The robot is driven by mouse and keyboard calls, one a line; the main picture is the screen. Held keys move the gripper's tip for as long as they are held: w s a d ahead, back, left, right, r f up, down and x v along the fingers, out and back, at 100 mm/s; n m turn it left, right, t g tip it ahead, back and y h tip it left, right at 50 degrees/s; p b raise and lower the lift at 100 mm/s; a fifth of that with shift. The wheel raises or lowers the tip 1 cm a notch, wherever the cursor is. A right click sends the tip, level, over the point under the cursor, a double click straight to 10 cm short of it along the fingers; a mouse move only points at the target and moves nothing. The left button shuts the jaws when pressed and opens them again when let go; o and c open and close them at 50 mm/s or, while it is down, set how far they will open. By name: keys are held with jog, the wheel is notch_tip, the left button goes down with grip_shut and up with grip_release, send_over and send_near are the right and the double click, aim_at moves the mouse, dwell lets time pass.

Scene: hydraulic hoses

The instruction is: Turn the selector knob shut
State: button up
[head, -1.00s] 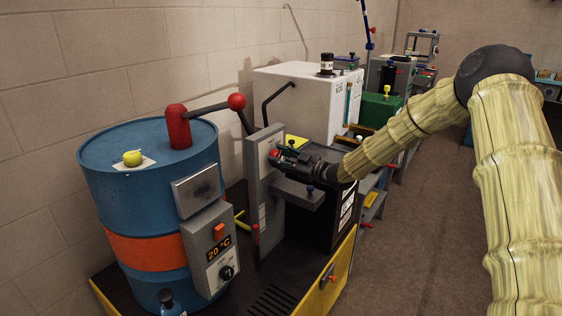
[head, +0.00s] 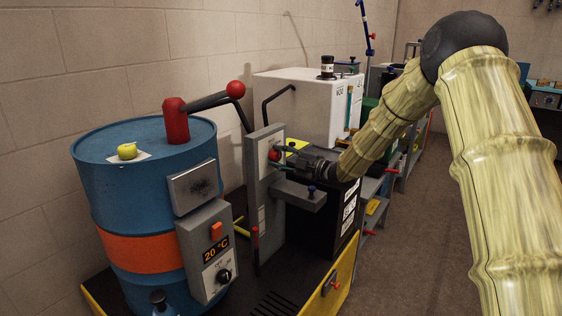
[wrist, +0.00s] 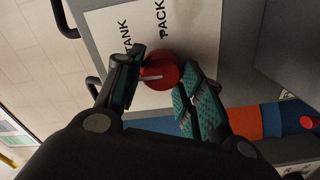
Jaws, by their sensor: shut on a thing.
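The red selector knob (wrist: 160,72) with a pale pointer line sits on a white label plate (wrist: 118,22) reading "TANK" and "PACK" in the wrist view. In the head view the knob (head: 273,155) is on a grey upright panel (head: 262,185). My gripper (wrist: 158,85) has one finger on each side of the knob and is shut on it. The pointer line lies nearly level across the knob in the wrist view, its end toward the left finger. Part of the knob's rim is hidden by the fingers.
A grey shelf (head: 300,196) juts out below the knob. A blue drum (head: 125,195) with a red-knobbed lever (head: 235,89) stands to the left. A white tank (head: 300,100) stands behind. The floor (head: 415,250) at right is clear.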

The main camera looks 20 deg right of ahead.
dwell(0.4)
jog(key=o, duration=1)
jog(key=v, duration=1.2)
